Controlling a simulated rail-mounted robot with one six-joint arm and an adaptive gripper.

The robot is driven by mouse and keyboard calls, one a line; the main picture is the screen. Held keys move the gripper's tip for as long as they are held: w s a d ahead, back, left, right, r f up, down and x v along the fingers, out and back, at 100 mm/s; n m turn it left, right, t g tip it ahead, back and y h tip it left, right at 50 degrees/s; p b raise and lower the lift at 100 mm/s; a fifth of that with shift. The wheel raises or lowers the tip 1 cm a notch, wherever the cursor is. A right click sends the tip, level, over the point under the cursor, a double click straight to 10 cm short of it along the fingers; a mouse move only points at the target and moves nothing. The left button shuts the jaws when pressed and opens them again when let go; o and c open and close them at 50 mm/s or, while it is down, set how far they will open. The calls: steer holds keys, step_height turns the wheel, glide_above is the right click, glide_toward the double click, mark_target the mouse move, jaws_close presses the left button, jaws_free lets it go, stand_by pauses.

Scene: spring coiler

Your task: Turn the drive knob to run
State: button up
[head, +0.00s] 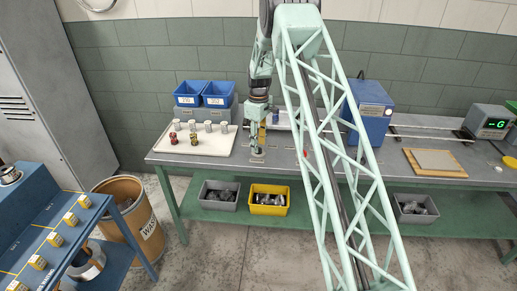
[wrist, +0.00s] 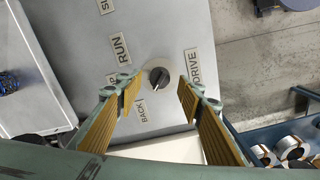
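The drive knob (wrist: 159,77) is a round black knob on a grey panel (wrist: 168,22) in the wrist view. A pale mark shows on it, pointing roughly to the lower left. Labels RUN (wrist: 122,47), BACK (wrist: 140,112) and DRIVE (wrist: 194,66) surround it; another label beside RUN is partly hidden by the left finger. My gripper (wrist: 158,86) is open, its fingertips apart on either side of the knob, with gaps visible. In the head view my gripper (head: 257,152) points down at the bench; the knob is too small to make out there.
A white tray (head: 165,146) with several small cylinders lies left of my gripper on the bench (head: 295,172). Blue bins (head: 190,94) stand behind it. A blue box (head: 372,108) and a display unit (head: 486,122) are to the right. Grey and yellow bins (head: 268,208) sit below.

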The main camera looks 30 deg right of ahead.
steer(key=shift+f, duration=1.2)
steer(key=c, duration=0.9)
